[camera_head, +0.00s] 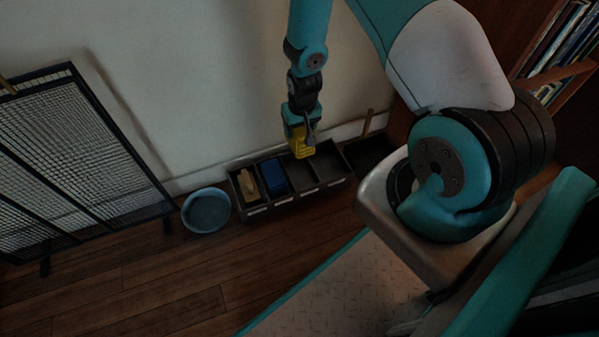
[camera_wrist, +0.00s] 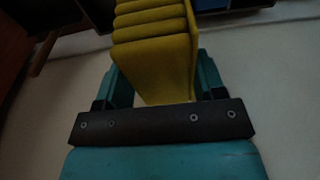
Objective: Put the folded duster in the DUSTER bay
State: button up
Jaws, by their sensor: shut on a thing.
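The folded duster (camera_wrist: 155,55) is yellow with stacked folds. It is held between the jaws of my gripper (camera_wrist: 155,82) in the wrist view. In the head view the duster (camera_head: 301,147) hangs from my gripper (camera_head: 301,130) over the dark compartment tray (camera_head: 302,199). The tray stands on the floor by the wall and is split into bays. The left bay holds a tan item (camera_head: 248,187) and the one beside it a blue item (camera_head: 273,178). The bays to the right look empty. Pale labels show on the tray's front, too small to read.
A round blue basin (camera_head: 207,211) sits on the floor left of the tray. A black mesh screen (camera_head: 75,150) stands at the far left. A dark bin (camera_head: 370,154) with a wooden stick is right of the tray. A bookshelf (camera_head: 560,70) is at upper right. The wood floor in front is clear.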

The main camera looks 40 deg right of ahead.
notch_tip(320, 180, down, 17)
jog(key=b, duration=0.8)
jog(key=shift+f, duration=0.15)
jog(key=shift+f, duration=0.15)
jog(key=o, duration=0.9)
jog(key=shift+o, duration=0.2)
